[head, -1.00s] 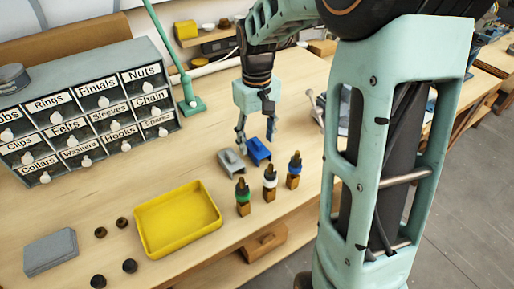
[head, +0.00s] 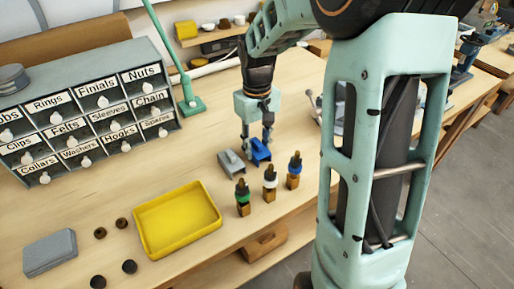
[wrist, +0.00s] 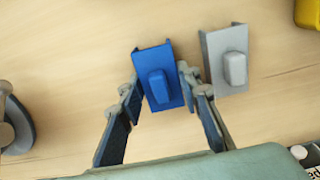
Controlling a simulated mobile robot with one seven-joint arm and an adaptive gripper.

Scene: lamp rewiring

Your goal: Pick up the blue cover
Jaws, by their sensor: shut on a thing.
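The blue cover (head: 260,151) is a small channel-shaped piece with a raised block on top, at the middle right of the bench. It also shows in the wrist view (wrist: 157,77), between the fingers. My gripper (head: 256,151) points down at it and is shut on its sides; the wrist view shows a fingertip at either side (wrist: 160,85). The cover appears to be at the bench top; I cannot tell whether it is lifted.
A grey cover (head: 232,163) lies close beside the blue one. Several dropper-like pieces on wooden blocks, one white-banded (head: 269,183), stand just in front. A yellow tray (head: 178,249), a labelled drawer cabinet (head: 95,120) and a green lamp base (head: 192,106) are to the left.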

